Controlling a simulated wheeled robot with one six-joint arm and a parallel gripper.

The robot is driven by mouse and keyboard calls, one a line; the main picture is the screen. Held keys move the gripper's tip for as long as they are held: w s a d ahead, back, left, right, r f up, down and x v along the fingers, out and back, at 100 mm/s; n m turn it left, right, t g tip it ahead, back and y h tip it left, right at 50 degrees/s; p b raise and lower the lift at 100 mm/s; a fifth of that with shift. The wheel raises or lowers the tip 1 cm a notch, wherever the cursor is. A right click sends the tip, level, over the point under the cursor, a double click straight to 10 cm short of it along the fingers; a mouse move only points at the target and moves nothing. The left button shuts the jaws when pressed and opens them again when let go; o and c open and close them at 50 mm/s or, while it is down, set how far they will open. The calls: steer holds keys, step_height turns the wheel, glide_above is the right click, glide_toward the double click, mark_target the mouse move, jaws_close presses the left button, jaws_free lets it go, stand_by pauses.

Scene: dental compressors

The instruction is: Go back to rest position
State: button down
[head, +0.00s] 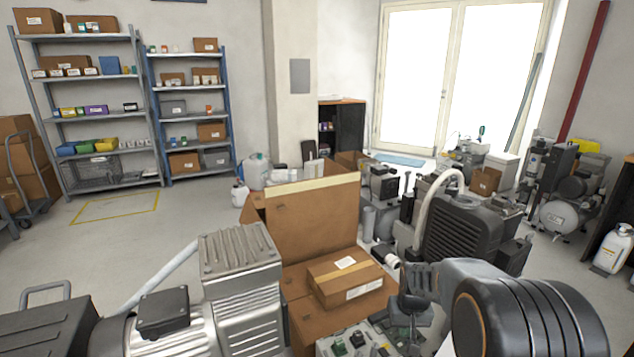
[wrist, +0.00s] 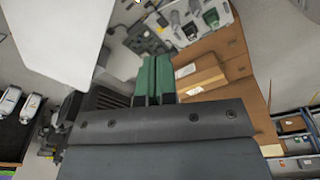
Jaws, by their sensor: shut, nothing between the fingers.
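My gripper (wrist: 156,62) shows in the wrist view with its two green fingers side by side and touching. Nothing is between them. In the head view my arm comes in at the lower right, over the cluttered equipment. The fingertips cannot be made out clearly there. In the wrist view, a cardboard box (wrist: 200,74) lies just right of the fingers.
A taped cardboard box (head: 344,279) sits in front of an open carton (head: 305,222). A ribbed compressor motor (head: 240,262) stands left, a black compressor (head: 462,238) near my arm. Shelves (head: 187,112) line the back left wall. Floor (head: 190,222) is clear before them.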

steer(key=s+a+r+p, duration=0.2)
steer(key=s+r+p, duration=0.3)
steer(key=r, duration=0.6)
steer(key=s+a+r+t+p, duration=0.1)
steer(key=s+a+r+p, duration=0.1)
steer(key=s+r+p, duration=0.4)
steer(key=s+a+r+t+p, duration=0.1)
steer(key=s+r+p, duration=0.5)
steer(key=r, duration=1)
steer(key=shift+s+a+r+n+p, duration=0.2)
steer(key=shift+a+n+p, duration=0.25)
steer(key=shift+p, duration=0.7)
steer(key=shift+f, duration=0.1)
